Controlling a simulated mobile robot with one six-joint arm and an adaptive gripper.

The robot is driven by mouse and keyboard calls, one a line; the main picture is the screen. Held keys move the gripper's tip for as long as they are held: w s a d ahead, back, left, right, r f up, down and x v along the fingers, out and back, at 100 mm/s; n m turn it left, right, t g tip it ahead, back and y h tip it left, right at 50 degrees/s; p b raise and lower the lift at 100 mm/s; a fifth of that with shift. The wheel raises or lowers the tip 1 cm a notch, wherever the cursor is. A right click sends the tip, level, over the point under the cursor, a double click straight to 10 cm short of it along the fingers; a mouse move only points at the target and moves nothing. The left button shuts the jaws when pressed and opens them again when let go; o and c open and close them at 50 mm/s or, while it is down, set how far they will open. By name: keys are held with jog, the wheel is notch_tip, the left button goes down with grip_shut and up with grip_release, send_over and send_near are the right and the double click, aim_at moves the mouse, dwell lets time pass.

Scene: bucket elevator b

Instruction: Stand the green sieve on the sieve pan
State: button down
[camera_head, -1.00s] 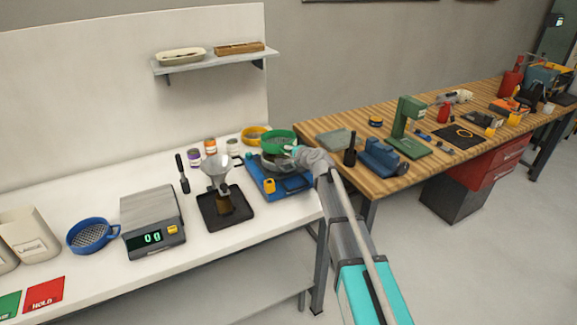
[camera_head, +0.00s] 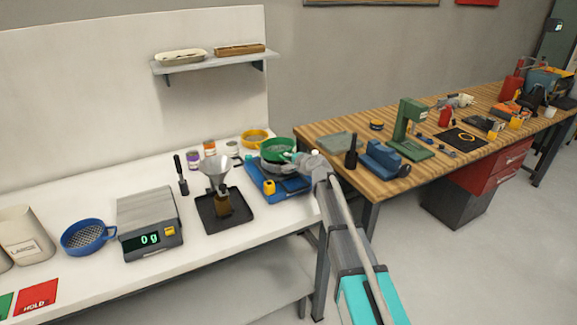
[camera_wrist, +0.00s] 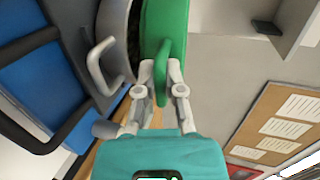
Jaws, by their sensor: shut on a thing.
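The green sieve (camera_head: 280,145) is directly over the grey sieve pan (camera_head: 270,164) on the blue machine (camera_head: 276,184), at the right end of the white bench. My gripper (camera_head: 300,157) is shut on the sieve's handle from the right. In the wrist view the fingers (camera_wrist: 161,78) close around the green handle (camera_wrist: 164,55). There the green sieve wall (camera_wrist: 166,22) lies close alongside the pan's grey wall (camera_wrist: 114,25), and the pan has its own grey handle (camera_wrist: 98,65). I cannot tell whether the sieve touches the pan.
A yellow sieve (camera_head: 255,136) stands behind the machine. A funnel stand (camera_head: 222,195) on a black tray, a scale (camera_head: 148,222) and a blue sieve (camera_head: 84,236) are to the left. The wooden bench (camera_head: 325,140) with a green press (camera_head: 407,125) is to the right.

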jog(key=shift+f+b, duration=0.35)
jog(key=shift+f, duration=0.25)
jog(key=c, duration=0.8)
grip_release()
jog(key=shift+o, duration=0.2)
jog(key=p+v, duration=0.3)
jog(key=v, duration=0.9)
jog(key=shift+p, duration=0.35)
jog(key=shift+r, duration=0.1)
